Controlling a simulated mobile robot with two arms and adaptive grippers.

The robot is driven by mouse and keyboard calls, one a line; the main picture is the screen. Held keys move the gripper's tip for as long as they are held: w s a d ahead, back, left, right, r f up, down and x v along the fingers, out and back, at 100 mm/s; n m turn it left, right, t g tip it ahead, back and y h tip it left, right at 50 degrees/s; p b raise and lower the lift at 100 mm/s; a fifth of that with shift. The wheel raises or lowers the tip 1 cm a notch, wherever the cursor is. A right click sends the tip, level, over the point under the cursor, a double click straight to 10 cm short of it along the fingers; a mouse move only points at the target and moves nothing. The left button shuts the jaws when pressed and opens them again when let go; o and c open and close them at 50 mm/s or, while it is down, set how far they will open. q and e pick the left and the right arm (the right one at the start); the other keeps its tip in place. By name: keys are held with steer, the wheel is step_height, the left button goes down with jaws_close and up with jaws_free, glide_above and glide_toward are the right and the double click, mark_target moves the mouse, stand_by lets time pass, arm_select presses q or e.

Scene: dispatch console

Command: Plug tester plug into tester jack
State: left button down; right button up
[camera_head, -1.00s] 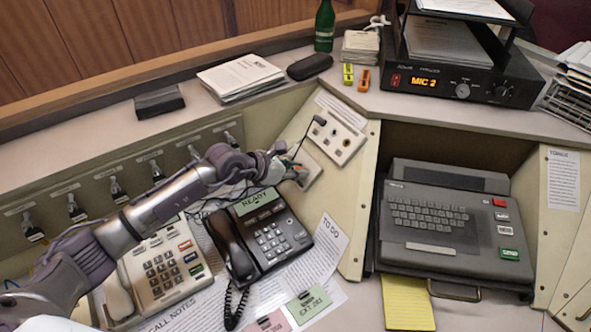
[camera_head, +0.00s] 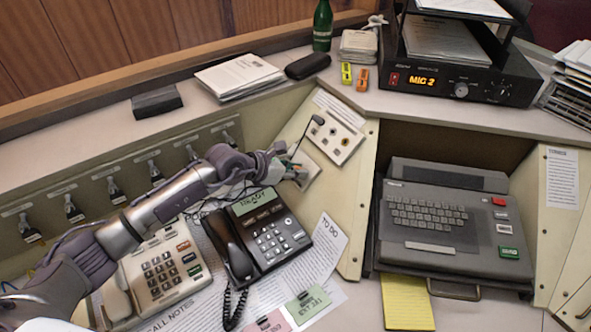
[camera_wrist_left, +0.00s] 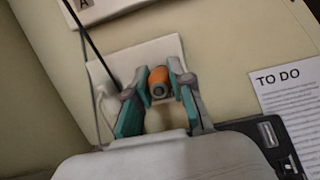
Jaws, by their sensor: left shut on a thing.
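My left gripper (camera_head: 291,168) reaches in from the left, over the black phone, to a pale plate (camera_head: 313,170) on the slanted console panel. In the left wrist view its teal-and-grey fingers (camera_wrist_left: 158,88) are shut on an orange cylindrical piece with a grey round end, which I take as the tester plug (camera_wrist_left: 158,75). The plate (camera_wrist_left: 172,48) lies right behind the plug. The tester jack is not clearly visible, and I cannot tell whether the plug touches or sits in it. My right gripper is not in view.
A black phone (camera_head: 268,240) and a beige phone (camera_head: 160,270) lie below my left arm. A panel with small sockets (camera_head: 335,138) and a thin black stalk is just above the gripper. A grey keyboard unit (camera_head: 440,215) stands to the right. A white cord (camera_wrist_left: 104,112) hangs beside the fingers.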

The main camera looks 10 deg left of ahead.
arm_select(q)
steer(key=shift+f, duration=0.1)
stand_by(0.3)
steer(key=c, duration=0.9)
jaws_free()
steer(key=shift+w+d, duration=0.1)
steer(key=shift+w, duration=0.05)
steer(key=shift+c, duration=0.2)
steer(key=o, duration=0.5)
steer(key=shift+s+a+r+p, duration=0.45)
steer(key=shift+r+p, duration=0.3)
steer(key=p+v, duration=0.1)
steer(key=v, duration=0.1)
steer(key=p+v, duration=0.2)
steer(key=v, duration=0.1)
steer(key=shift+w+d+r+p, duration=0.2)
steer(key=shift+d+r+p, duration=0.1)
steer(key=shift+r, duration=0.1)
steer(key=shift+s+f, duration=0.1)
